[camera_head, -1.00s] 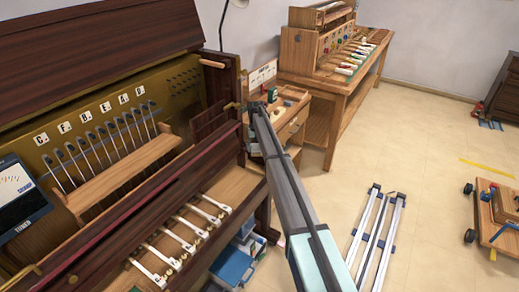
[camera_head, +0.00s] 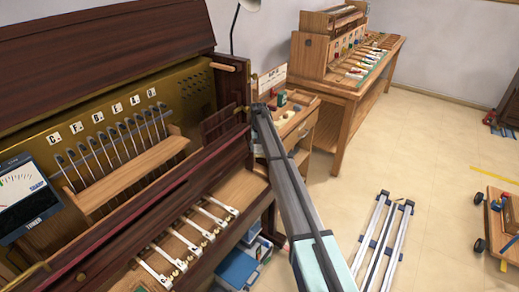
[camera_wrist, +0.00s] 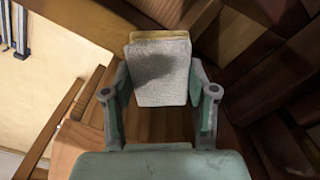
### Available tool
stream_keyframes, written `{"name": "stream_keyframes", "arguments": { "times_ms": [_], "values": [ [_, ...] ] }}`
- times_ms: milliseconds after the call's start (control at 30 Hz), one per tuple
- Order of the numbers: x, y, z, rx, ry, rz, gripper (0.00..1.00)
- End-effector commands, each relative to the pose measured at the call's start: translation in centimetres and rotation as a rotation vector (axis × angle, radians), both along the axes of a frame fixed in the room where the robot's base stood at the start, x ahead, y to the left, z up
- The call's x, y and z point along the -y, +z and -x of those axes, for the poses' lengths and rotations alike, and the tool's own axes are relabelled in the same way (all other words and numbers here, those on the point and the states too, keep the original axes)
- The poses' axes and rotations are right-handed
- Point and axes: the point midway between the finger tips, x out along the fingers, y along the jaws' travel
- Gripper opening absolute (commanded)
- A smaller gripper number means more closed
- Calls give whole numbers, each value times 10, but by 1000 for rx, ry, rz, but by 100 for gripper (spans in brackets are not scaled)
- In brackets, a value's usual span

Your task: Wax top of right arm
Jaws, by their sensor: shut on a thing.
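My gripper (camera_wrist: 160,94) is shut on a grey fuzzy pad (camera_wrist: 163,72) with a yellowish layer along its far edge. The pad lies between the two fingers, with brown wood behind it in the wrist view. I cannot tell whether it touches that wood. In the head view my arm reaches up to the right end of the opened dark-wood piano (camera_head: 110,35). My gripper and the pad are too small and hidden there to make out. The piano's right side (camera_head: 228,88) is dark reddish wood; my arm's far end is beside it and partly covers this area.
Several white key levers (camera_head: 185,243) lie in the piano's front. A tuner (camera_head: 28,200) stands at left. A small wooden cabinet (camera_head: 298,128) and a workbench (camera_head: 345,85) stand behind.

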Motion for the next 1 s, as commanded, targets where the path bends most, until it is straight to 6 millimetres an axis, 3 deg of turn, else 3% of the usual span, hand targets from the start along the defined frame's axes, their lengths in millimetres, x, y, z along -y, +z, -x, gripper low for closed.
{"name": "stream_keyframes", "arguments": {
  "times_ms": [300, 1000],
  "values": [
    [21, -4, 19, -4, 0, 1, 29],
    [56, -4, 43, -6, -1, 3, 29]
  ]
}}
